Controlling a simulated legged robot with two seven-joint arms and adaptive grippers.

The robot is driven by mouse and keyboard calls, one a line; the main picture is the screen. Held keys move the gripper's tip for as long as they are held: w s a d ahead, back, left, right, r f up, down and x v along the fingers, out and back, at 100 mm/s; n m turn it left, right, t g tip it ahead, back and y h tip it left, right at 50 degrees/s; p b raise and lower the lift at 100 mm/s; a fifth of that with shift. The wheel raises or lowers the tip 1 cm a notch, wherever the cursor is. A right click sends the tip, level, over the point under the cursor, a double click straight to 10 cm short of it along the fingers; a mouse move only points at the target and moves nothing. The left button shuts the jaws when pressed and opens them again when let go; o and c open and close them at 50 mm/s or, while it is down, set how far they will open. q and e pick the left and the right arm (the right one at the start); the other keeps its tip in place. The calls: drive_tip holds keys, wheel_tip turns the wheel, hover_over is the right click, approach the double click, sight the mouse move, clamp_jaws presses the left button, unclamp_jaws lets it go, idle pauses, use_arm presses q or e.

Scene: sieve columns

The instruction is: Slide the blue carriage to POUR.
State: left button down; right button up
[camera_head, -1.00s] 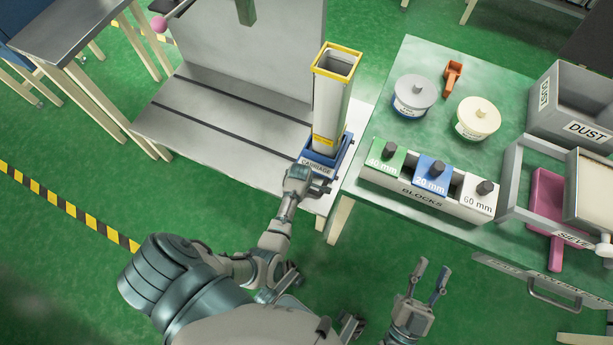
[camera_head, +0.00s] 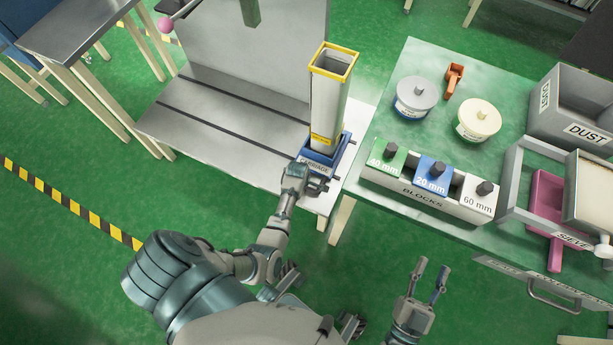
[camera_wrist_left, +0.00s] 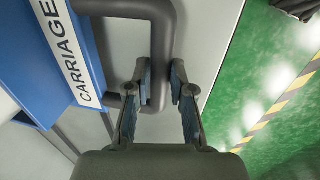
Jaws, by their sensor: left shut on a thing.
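The blue carriage (camera_head: 341,152) sits on the grey rail table (camera_head: 215,125), near its right end. A tall column (camera_head: 327,105) with a yellow rim stands upright in it. My left gripper (camera_head: 318,186) is at the carriage's front. In the left wrist view, the carriage (camera_wrist_left: 88,45) is at the left with its label, and the left gripper (camera_wrist_left: 160,75) is shut on its dark handle (camera_wrist_left: 162,35). My right gripper (camera_head: 432,272) is open and empty, over the floor in front of the green table. I cannot see a POUR mark.
The green table (camera_head: 385,220) is close to the right of the carriage. It holds a block rack (camera_head: 420,194), two lidded pots (camera_head: 415,96), an orange scoop (camera_head: 453,80), a sieve (camera_head: 510,185) and a dust bin (camera_head: 545,110). The rail table is clear left of the carriage.

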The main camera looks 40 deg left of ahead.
sight(252, 165)
use_arm(q)
drive_tip(key=s+a, duration=0.1)
drive_tip(key=a, duration=0.3)
drive_tip(key=s+a+p, duration=0.1)
drive_tip(key=a, duration=0.3)
drive_tip(key=s+a+p, duration=0.1)
drive_tip(key=a, duration=0.3)
drive_tip(key=shift+a, duration=0.2)
drive_tip(key=a, duration=0.3)
drive_tip(key=s+a, duration=0.1)
drive_tip(key=a, duration=0.2)
drive_tip(key=s+a, duration=0.1)
drive_tip(key=a, duration=0.2)
drive_tip(key=shift+s+a+f, duration=0.1)
drive_tip(key=shift+s+a, duration=0.3)
drive_tip(key=shift+a, duration=0.7)
use_arm(e)
drive_tip(key=shift+w+d+f+g+h, duration=0.1)
drive_tip(key=shift+w+f+g+h, duration=0.1)
drive_tip(key=shift+f+g, duration=0.9)
drive_tip(key=shift+w+f+g+h, duration=0.1)
drive_tip(key=shift+f+g+h, duration=0.1)
drive_tip(key=shift+f+g, duration=0.85)
drive_tip(key=shift+f, duration=0.15)
use_arm(q)
drive_tip(key=c, duration=1.2)
unclamp_jaws()
drive_tip(key=shift+o, duration=1)
drive_tip(key=shift+a, duration=0.1)
